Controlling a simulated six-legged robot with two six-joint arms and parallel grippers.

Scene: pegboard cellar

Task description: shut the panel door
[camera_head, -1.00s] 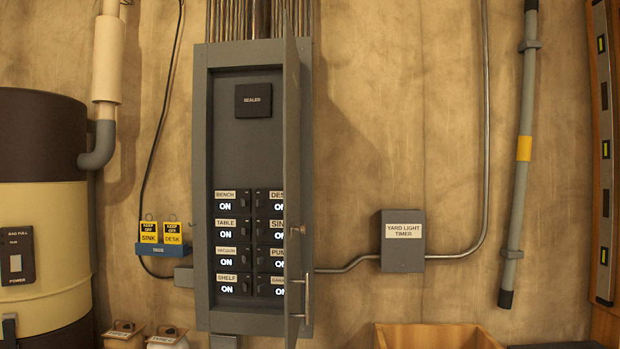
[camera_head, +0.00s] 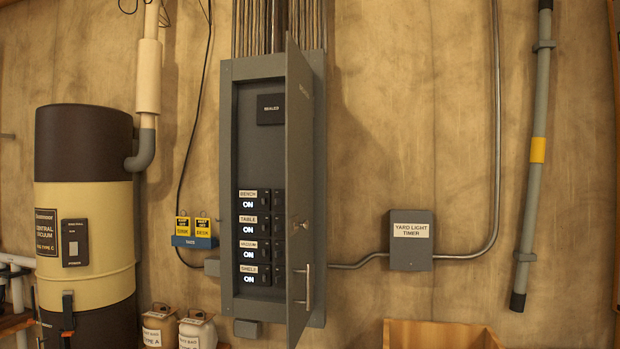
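The grey breaker panel (camera_head: 228,200) is mounted on the wall left of centre. Its panel door (camera_head: 299,150) is hinged on the right and stands open, swung out toward me and seen at a steep angle. The door carries a knob-like latch (camera_head: 303,225) and a metal pull handle (camera_head: 308,288) low on its free side. Inside, the left column of breakers (camera_head: 249,229) shows labels BENCH, TABLE, VACUUM and SHELF, each reading ON. The door hides most of the right column. Neither gripper is in view.
A blue tag holder (camera_head: 194,242) with two yellow tags hangs left of the panel. A yard light timer box (camera_head: 411,240) is on the wall to the right. A central vacuum (camera_head: 84,210) stands at left. A wooden crate (camera_head: 440,335) is below right.

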